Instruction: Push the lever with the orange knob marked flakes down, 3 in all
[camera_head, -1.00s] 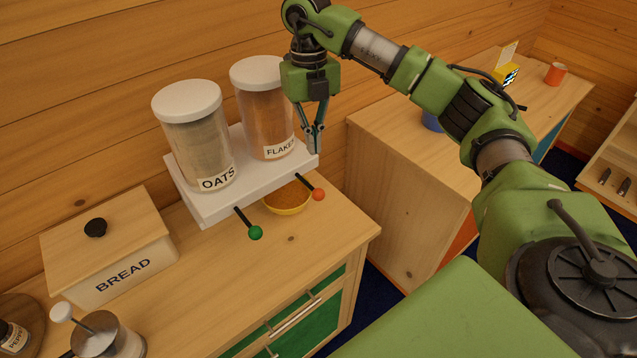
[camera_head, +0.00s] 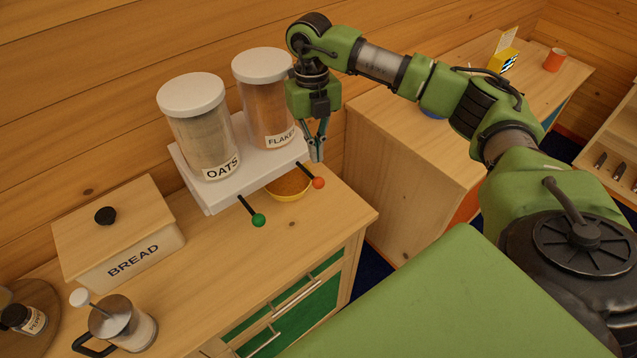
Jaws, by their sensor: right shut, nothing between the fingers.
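The lever with the orange knob (camera_head: 318,183) sticks out from the front of a white dispenser shelf (camera_head: 225,188), below the jar marked FLAKES (camera_head: 268,100). A lever with a green knob (camera_head: 258,220) sits below the jar marked OATS (camera_head: 196,125). A yellow bowl (camera_head: 290,190) with orange-brown contents stands under the flakes side, partly hidden by the shelf. My right gripper (camera_head: 317,158) is shut and empty, pointing down just above the orange knob; I cannot tell whether it touches. My left gripper is not in view.
A bread box (camera_head: 120,235), a metal pot (camera_head: 125,325) and a pepper jar (camera_head: 25,318) stand on the counter at left. Another counter (camera_head: 400,150) at right holds an orange mug (camera_head: 555,60) and a yellow box (camera_head: 502,62). Counter right of the bowl is clear.

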